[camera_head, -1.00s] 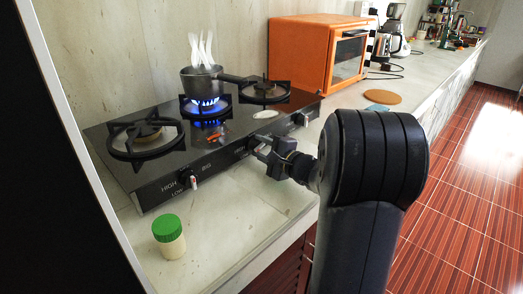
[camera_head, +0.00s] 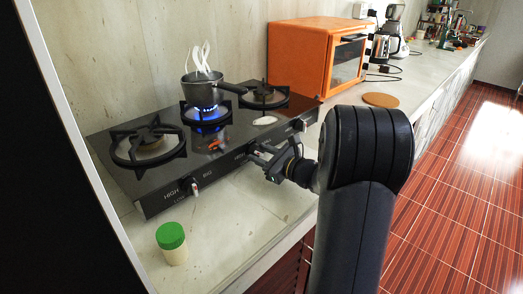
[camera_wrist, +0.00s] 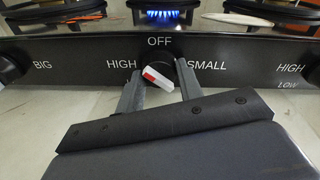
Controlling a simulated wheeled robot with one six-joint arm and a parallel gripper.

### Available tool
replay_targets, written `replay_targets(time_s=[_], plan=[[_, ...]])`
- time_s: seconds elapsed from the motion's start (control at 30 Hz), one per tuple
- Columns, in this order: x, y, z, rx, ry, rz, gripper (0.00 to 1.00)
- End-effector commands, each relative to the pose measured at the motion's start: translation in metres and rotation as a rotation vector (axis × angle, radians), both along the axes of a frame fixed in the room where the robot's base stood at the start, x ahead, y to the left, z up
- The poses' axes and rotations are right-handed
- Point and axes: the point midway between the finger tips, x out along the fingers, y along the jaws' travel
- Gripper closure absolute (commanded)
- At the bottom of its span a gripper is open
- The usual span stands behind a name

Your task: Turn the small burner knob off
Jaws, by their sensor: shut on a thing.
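The middle burner knob (camera_wrist: 158,78) is on the front panel of the black gas stove (camera_head: 140,186). In the wrist view it is a dark knob with a white bar and a red end, turned slantwise. OFF is printed above it, HIGH to its left and SMALL to its right. My gripper (camera_wrist: 158,88) is shut on this knob, one finger at each side. In the head view my gripper (camera_head: 256,153) is at the panel's middle, and the knob is mostly hidden. A blue flame (camera_wrist: 162,15) burns behind the knob; it also shows under the pot (camera_head: 202,92).
The steaming pot has its handle pointing right. Other knobs are at the left (camera_head: 194,187) and right (camera_head: 299,125) of the panel. A green-lidded jar (camera_head: 172,243) stands on the counter in front. An orange oven (camera_head: 305,55) stands behind the stove's right end.

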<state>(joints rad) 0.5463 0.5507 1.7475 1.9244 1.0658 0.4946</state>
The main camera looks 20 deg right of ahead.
Motion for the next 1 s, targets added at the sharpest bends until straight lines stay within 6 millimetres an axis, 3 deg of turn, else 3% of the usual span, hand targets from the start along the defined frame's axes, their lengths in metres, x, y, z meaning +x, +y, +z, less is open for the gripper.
replay_targets(time_s=[0.6, 1.0], plan=[[-0.0006, -0.0005, -0.0003, 0.533, 0.225, -0.001, 0.88], [-0.0005, -0.0004, -0.0026, 0.76, 0.317, -0.002, 0.88]])
